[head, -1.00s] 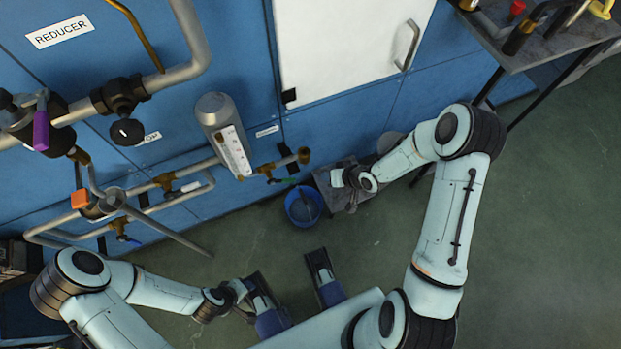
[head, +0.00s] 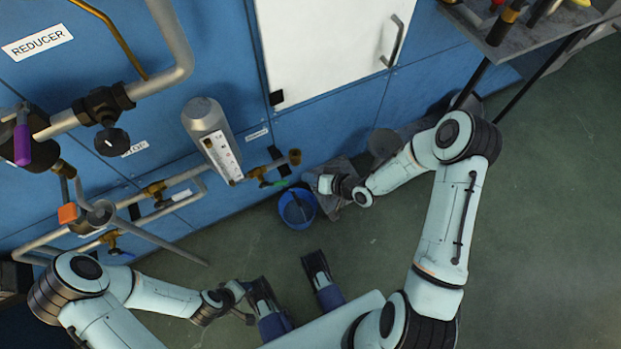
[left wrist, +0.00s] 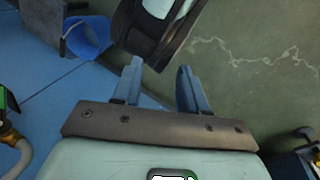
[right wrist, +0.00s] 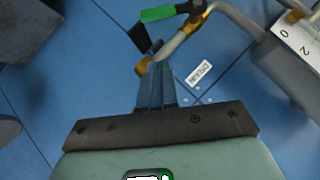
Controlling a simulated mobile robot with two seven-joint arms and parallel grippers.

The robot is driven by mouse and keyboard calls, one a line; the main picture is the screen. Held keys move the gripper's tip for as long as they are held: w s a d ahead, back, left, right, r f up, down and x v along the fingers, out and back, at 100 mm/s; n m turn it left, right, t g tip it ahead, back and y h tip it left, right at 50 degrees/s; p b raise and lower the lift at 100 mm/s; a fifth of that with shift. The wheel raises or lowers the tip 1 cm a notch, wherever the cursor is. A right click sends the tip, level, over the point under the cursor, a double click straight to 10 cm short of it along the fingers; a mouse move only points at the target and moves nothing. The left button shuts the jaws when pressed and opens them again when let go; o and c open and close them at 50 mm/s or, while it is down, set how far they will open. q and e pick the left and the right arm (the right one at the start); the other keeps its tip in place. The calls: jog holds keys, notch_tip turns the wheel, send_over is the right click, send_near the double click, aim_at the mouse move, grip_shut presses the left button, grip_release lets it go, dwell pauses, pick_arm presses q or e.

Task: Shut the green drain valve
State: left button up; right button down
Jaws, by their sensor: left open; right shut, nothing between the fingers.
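The green drain valve lever (head: 274,184) sits on a brass-ended pipe below the grey cylinder at the blue wall. In the right wrist view the green lever (right wrist: 165,13) points left at the top edge, beside a label reading DRAIN (right wrist: 199,73). I cannot tell its exact angle to the pipe. My right gripper (right wrist: 155,66) is shut and empty, its fingertips just below the brass pipe end in that view, apparently apart from the lever. In the head view the right hand (head: 326,184) is right of the valve. My left gripper (left wrist: 158,66) is open and empty, low and away from the valve.
A blue bucket (head: 297,208) stands on the floor below the valve. The grey cylinder (head: 211,135) and pipes are left of it. An orange-handled valve (head: 68,213) and purple lever (head: 22,145) are farther left. A table (head: 505,35) stands at upper right. Floor at right is clear.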

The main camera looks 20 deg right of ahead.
aim_at(282, 181)
pick_arm(q)
jog(key=w+a+f+t+b, duration=0.1)
jog(key=w+a+f+b, duration=0.1)
jog(key=w+f, duration=0.1)
jog(key=shift+w+a+f+y+b, duration=0.2)
jog(key=shift+w+y+b, duration=0.15)
jog(key=shift+w, duration=0.5)
pick_arm(e)
jog(key=w+a+f, duration=0.4)
jog(key=a+f, duration=0.1)
jog(key=f, duration=0.2)
jog(key=shift+w+a, duration=0.25)
jog(key=shift+a+f, duration=0.1)
jog(key=shift+f, duration=0.05)
jog(key=shift+f+y, duration=0.1)
jog(key=shift+y, duration=0.2)
pick_arm(q)
jog(key=shift+w+d+f+t+b, duration=0.3)
jog(key=shift+w+d+f, duration=0.05)
jog(key=shift+w+d, duration=0.15)
